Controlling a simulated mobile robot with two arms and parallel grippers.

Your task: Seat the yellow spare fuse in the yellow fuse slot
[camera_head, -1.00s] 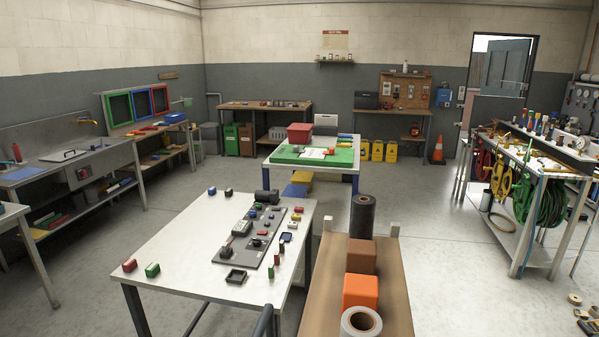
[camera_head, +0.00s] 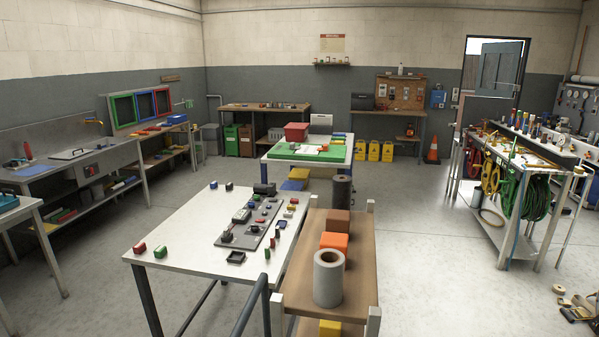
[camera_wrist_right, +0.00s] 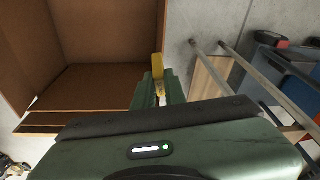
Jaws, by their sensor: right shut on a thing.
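My right gripper (camera_wrist_right: 160,92) points away from the wrist camera, its green fingers close together. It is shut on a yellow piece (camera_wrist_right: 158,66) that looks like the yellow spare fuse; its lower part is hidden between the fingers. In the head view, a dark grey panel (camera_head: 238,232) with several small coloured and black parts lies on the white table (camera_head: 180,222). I cannot make out the yellow fuse slot at this distance. Neither gripper shows in the head view.
A brown cart (camera_head: 300,270) holding an orange block (camera_head: 335,242) and a grey roll (camera_head: 328,278) stands against the white table's right side. A hose reel bench (camera_head: 515,190) is at right. Open floor (camera_head: 420,250) lies between. In the wrist view, a brown open compartment (camera_wrist_right: 100,50) is left.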

